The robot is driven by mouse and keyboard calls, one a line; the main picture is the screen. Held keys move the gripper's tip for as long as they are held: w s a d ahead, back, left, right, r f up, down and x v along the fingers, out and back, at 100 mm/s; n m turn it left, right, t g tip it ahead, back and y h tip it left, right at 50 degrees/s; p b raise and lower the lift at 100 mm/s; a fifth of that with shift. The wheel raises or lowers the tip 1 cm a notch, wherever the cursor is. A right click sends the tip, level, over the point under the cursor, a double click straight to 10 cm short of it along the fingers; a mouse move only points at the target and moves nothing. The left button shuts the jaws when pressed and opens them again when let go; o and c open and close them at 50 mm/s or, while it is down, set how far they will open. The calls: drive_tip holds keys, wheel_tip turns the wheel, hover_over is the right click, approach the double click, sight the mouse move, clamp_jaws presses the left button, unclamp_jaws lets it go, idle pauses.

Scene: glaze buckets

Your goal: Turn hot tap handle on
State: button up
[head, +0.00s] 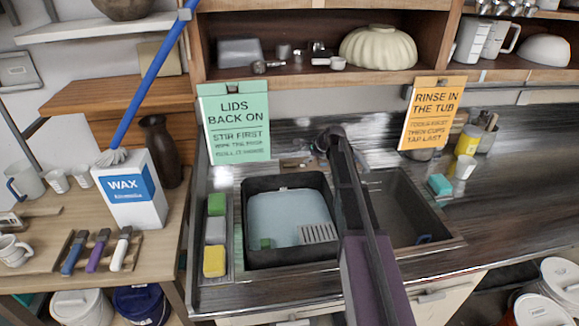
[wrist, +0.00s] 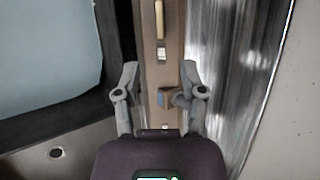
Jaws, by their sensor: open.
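My gripper (wrist: 160,80) is open in the wrist view, with one finger on each side of a narrow brownish strip (wrist: 150,65) beside the sink tub. I cannot tell which part is the hot tap handle. In the head view my arm reaches over the sink (head: 405,205) to its back edge and hides the tap area; the fingertips are not clear there.
A dark tub (head: 262,250) with pale blue contents sits in the left basin. Sponges lie in a tray (head: 231,262) to its left. Green (head: 235,125) and orange (head: 432,115) signs flank my arm at the back. A shelf (head: 300,75) hangs above.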

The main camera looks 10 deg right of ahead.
sight(290, 164)
drive_tip(key=shift+b+x, duration=3.95)
drive_tip(key=shift+x, duration=1.4)
drive_tip(key=shift+b+x, duration=1)
drive_tip(key=shift+x, duration=0.5)
clamp_jaws()
